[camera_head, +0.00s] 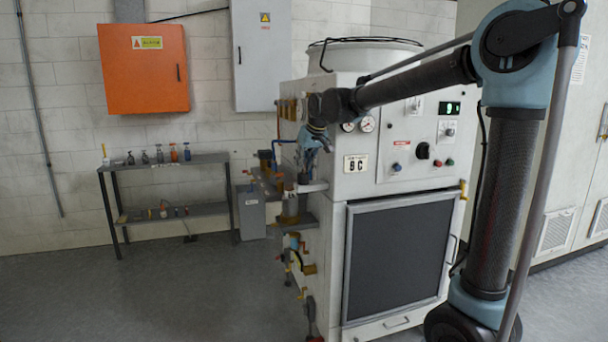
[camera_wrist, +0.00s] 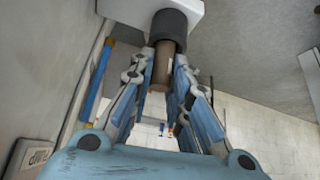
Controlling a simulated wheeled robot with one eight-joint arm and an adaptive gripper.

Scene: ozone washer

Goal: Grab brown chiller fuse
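In the wrist view, the brown fuse (camera_wrist: 162,66) is a short brown cylinder hanging below a dark collar (camera_wrist: 168,27). The collar sits under a white block (camera_wrist: 150,8). My gripper (camera_wrist: 165,58) points at it, one blue-grey finger on each side of the brown part. The fingertips are very close to its sides; whether they touch it cannot be told. In the head view, my gripper (camera_head: 318,143) is at the left side of the white washer cabinet (camera_head: 345,110), partly hidden by my wrist. The fuse cannot be made out there.
Pipes and valves (camera_head: 292,205) crowd the cabinet's left side, below my gripper. A grey shelf (camera_head: 170,160) with several bottles stands against the wall. An orange box (camera_head: 143,85) and a grey box (camera_head: 262,75) hang above. The floor at left is clear.

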